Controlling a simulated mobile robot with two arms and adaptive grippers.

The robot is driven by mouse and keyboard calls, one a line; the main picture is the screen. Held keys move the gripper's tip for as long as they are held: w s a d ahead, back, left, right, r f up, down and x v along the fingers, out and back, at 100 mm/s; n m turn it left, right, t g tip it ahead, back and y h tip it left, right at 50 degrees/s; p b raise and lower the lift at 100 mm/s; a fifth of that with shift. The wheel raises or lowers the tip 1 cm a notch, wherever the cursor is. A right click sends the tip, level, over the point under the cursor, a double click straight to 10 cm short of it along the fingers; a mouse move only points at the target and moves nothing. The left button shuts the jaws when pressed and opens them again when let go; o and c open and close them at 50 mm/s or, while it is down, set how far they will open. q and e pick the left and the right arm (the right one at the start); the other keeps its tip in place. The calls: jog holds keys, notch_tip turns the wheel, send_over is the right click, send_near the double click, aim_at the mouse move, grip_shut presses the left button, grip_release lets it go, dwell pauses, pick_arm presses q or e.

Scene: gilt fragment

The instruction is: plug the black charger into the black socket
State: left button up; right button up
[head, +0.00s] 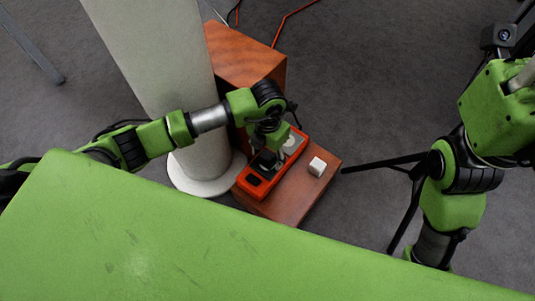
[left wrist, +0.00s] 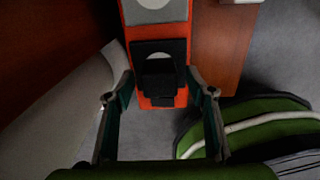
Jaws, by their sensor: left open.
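An orange power strip (head: 263,192) lies on the low wooden surface; it also shows in the left wrist view (left wrist: 143,32). Its black socket (left wrist: 177,48) is a dark square plate with a grey round face. A black block, apparently the black charger (left wrist: 158,80), covers the lower part of that face; I cannot tell whether it is seated in the socket. My left gripper (left wrist: 161,91) is open above the strip, with one finger on each side of the block and visible gaps. In the head view the left gripper (head: 268,153) hides most of this.
A grey socket (left wrist: 155,10) is farther up the strip. A white cube (head: 317,167) sits on the wooden surface (head: 293,205) right of the strip. A pale column (head: 160,60) stands close on the left, and a wooden box (head: 245,55) behind. Dark thin bars (head: 385,163) stand to the right.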

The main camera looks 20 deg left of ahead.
pick_arm(q)
notch_tip(320, 180, up, 12)
dwell(0.4)
jog(key=shift+f, duration=0.1)
dwell(0.3)
